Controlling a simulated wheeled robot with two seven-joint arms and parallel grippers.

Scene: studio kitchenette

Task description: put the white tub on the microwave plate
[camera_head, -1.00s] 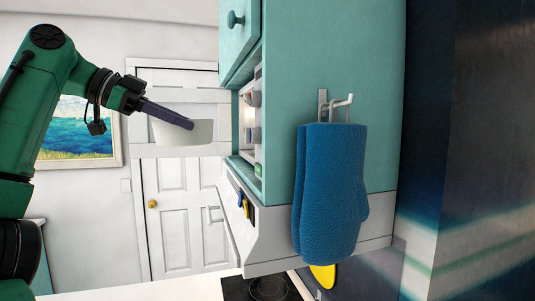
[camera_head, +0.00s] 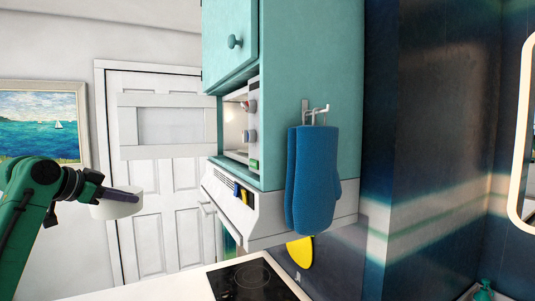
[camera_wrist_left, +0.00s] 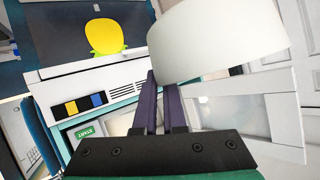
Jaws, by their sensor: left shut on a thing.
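My left gripper (camera_head: 122,195) is shut on the white tub (camera_head: 116,209), holding it in the air at the left, below and left of the open microwave door (camera_head: 126,126). In the left wrist view the dark fingers (camera_wrist_left: 160,100) meet the tub (camera_wrist_left: 215,42), which fills the upper right. The microwave (camera_head: 253,118) sits in the teal cabinet, its inside lit and its control panel with knobs and a green button facing out. The microwave plate cannot be made out. My right gripper is out of view.
The range hood (camera_head: 240,210) juts out under the microwave. Blue oven mitts (camera_head: 313,185) hang from a hook on the cabinet side. A cooktop (camera_head: 255,280) lies below on a white counter. The open microwave door stands out leftward, before the white room door (camera_head: 160,250).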

